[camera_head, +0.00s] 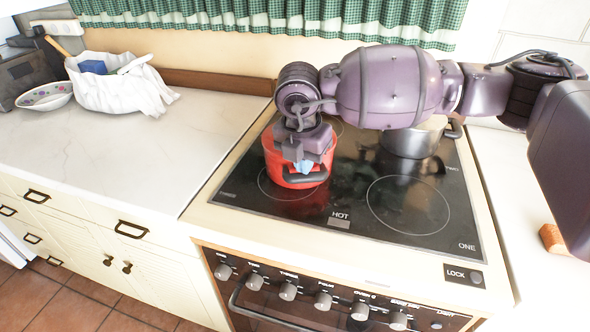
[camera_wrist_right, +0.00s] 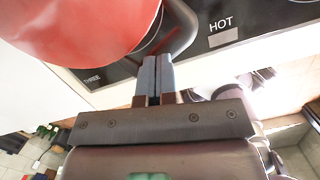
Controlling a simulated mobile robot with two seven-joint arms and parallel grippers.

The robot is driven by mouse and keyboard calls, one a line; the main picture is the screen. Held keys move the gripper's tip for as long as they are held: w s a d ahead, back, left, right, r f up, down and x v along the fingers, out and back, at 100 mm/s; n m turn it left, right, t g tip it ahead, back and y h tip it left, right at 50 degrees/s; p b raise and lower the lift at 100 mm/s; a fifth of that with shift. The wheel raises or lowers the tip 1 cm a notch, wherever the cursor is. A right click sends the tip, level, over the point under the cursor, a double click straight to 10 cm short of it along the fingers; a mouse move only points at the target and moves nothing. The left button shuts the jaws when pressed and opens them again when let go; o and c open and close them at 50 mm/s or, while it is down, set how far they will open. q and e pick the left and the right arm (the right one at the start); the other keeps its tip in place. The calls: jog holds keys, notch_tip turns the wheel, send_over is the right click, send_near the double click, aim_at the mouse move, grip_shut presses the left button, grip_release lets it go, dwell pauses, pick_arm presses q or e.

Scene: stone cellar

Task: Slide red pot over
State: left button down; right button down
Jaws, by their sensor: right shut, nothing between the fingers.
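The red pot (camera_head: 271,158) stands on the left front part of the black glass cooktop, with a dark handle (camera_head: 308,178) at its front. My right gripper (camera_head: 303,167) reaches down in front of the pot and hides part of it. In the right wrist view the red pot (camera_wrist_right: 80,30) fills the upper left, and its dark handle (camera_wrist_right: 183,28) lies just beyond the fingertips. There the blue-grey fingers of my right gripper (camera_wrist_right: 155,65) are together with nothing between them. Whether they touch the pot or handle I cannot tell. My left gripper is not in view.
A grey metal pot (camera_head: 412,143) stands at the back right of the cooktop, partly behind my right arm. The front right burner (camera_head: 408,205) is clear. A white countertop (camera_head: 150,150) lies left, with a cloth-lined basket (camera_head: 115,90) and a bowl (camera_head: 45,96) at its back.

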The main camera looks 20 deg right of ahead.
jog(key=shift+s+a+f, duration=0.1)
jog(key=shift+f, duration=0.35)
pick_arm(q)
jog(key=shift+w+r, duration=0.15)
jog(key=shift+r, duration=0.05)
pick_arm(e)
jog(key=shift+f, duration=0.1)
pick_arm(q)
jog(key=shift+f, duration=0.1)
